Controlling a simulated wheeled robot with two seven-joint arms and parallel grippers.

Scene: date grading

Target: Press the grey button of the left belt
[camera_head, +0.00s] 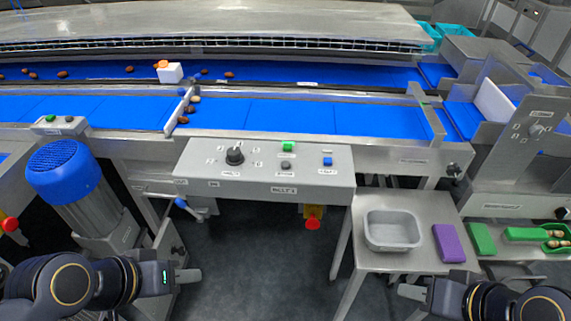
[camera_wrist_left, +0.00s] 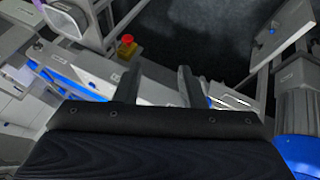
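A small control box (camera_head: 60,126) at the left belt's near edge carries a green button (camera_head: 50,118) and a dark grey button (camera_head: 70,118). The larger middle panel (camera_head: 265,185) has another grey button (camera_head: 286,165), a green button (camera_head: 288,147), a blue button (camera_head: 327,161) and a black knob (camera_head: 235,156). My left gripper (camera_head: 187,277) is low in the head view, right of the motor and well below both panels. In the left wrist view its two fingers (camera_wrist_left: 158,88) stand apart with nothing between them. My right gripper (camera_head: 412,291) is at the lower right, touching nothing visible.
The blue-capped motor (camera_head: 65,172) stands between my left arm and the small box. A red stop button (camera_head: 312,224) hangs under the middle panel, another (camera_head: 10,224) sits at the far left. A side table (camera_head: 385,262) bears a grey tray (camera_head: 372,240) and purple block (camera_head: 448,243).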

